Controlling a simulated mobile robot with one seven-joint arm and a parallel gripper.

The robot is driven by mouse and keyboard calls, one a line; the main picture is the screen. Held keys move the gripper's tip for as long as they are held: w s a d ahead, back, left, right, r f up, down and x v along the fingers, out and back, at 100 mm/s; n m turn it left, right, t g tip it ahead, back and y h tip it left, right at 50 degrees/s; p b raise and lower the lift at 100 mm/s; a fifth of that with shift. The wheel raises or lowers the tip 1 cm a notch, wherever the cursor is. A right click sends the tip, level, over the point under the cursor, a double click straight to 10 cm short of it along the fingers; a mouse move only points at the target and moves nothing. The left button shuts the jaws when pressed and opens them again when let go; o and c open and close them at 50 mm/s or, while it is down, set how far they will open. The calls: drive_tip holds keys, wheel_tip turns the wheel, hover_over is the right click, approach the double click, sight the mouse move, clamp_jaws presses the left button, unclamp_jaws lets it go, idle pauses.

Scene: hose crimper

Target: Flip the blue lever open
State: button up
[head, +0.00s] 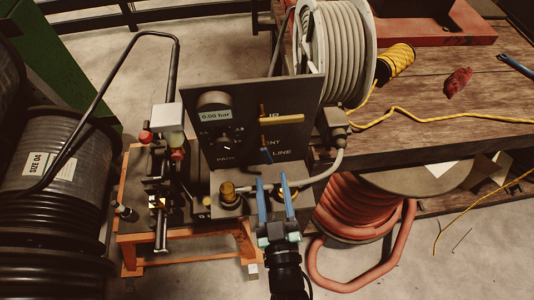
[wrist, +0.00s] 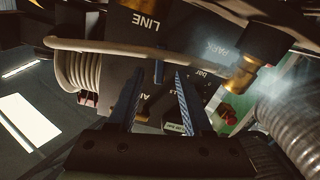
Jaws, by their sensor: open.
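The blue lever (head: 266,154) is small and sits low on the dark upright panel (head: 235,155), under a yellow handle (head: 282,119). In the wrist view the blue lever (wrist: 158,72) shows as a short blue piece between my fingertips in the picture. My gripper (head: 271,178) is open, with two blue fingers pointing at the panel, just below the lever in the head view. In the wrist view my gripper (wrist: 159,76) has a clear gap between its fingers. I cannot tell how far the fingertips are from the lever, and no contact shows.
A grey hose (head: 328,170) curves close to the right of my fingers. A brass fitting (head: 228,192) stands to their left. The gauge (head: 215,115) reads 0.00 bar. A red hose coil (head: 360,205) lies at the right, under the wooden table (head: 440,100).

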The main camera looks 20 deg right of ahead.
sight(268, 160)
drive_tip(key=x, duration=0.7)
drive_tip(key=shift+w+f, duration=0.1)
clamp_jaws()
